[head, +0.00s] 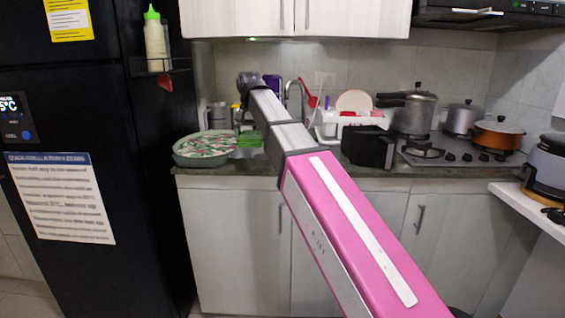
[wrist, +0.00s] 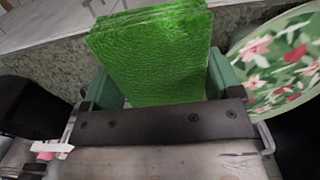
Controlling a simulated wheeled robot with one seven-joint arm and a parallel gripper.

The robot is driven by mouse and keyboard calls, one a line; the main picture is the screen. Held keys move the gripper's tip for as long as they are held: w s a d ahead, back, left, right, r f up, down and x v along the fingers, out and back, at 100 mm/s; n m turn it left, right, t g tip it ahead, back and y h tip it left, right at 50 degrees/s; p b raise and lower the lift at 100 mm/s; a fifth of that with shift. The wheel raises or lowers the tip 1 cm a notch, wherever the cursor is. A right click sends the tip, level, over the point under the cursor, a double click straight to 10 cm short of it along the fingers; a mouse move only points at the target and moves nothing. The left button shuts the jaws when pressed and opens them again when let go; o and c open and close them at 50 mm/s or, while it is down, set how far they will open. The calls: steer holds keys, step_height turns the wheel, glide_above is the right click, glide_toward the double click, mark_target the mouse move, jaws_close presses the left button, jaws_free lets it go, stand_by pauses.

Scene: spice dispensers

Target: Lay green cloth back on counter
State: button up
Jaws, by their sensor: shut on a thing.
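The green cloth (wrist: 150,60) is a bright green, block-like folded piece with a wrinkled surface. It fills the space between the fingers of my gripper (wrist: 162,75) in the wrist view, and the gripper is shut on it. In the head view green shows at the cloth (head: 248,141), beside the floral dish at the counter's left end. My arm hides part of this area. The counter (head: 330,170) is dark stone with a pale cabinet front. I cannot tell whether the cloth touches the counter.
A round green dish with a floral pattern (head: 205,147) stands left of the cloth; it also shows in the wrist view (wrist: 285,65). A black box (head: 368,147) stands to the right, before the dish rack (head: 350,122) and the stove. A black fridge (head: 90,170) borders the left.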

steer(key=shift+w+d+f, duration=0.1)
steer(key=shift+w+d, duration=0.05)
steer(key=shift+w, duration=0.2)
steer(key=w+d+f, duration=0.1)
steer(key=d+f, duration=0.1)
steer(key=d, duration=0.1)
steer(key=w+d+f, duration=0.2)
steer(key=d, duration=0.1)
steer(key=w+d+f, duration=0.2)
steer(key=d, duration=0.2)
steer(key=shift+w+f, duration=0.1)
steer(key=shift+f, duration=0.3)
steer(key=shift+d+f, duration=0.1)
steer(key=shift+f, duration=1.95)
steer(key=o, duration=0.7)
steer(key=shift+f, duration=0.1)
steer(key=shift+o, duration=0.2)
step_height(320, 180, up, 12)
